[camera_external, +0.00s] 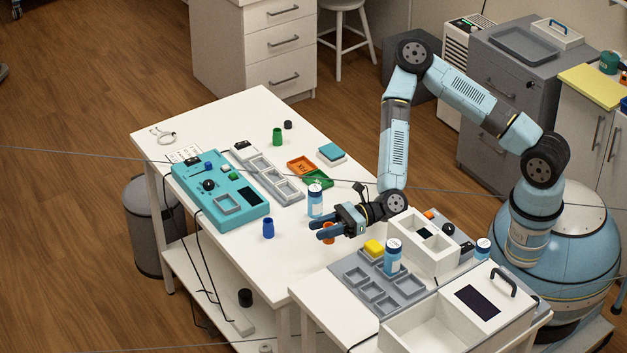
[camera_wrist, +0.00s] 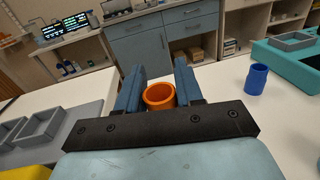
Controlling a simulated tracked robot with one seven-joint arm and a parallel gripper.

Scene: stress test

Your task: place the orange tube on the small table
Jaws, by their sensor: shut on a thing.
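My gripper (camera_external: 322,231) is shut on the orange tube (camera_external: 328,239), near the front right part of the long white table (camera_external: 225,265). In the wrist view the orange tube (camera_wrist: 160,96) is upright between the two blue fingers, its open rim facing up. Its lower part is hidden by my gripper. I cannot tell whether its base touches the tabletop. A second white table (camera_external: 310,290) with grey trays stands in front, at the right.
A blue tube (camera_external: 268,228) stands left of my gripper, and a white-capped blue bottle (camera_external: 315,201) stands behind it. A teal device (camera_external: 225,190) is at the left.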

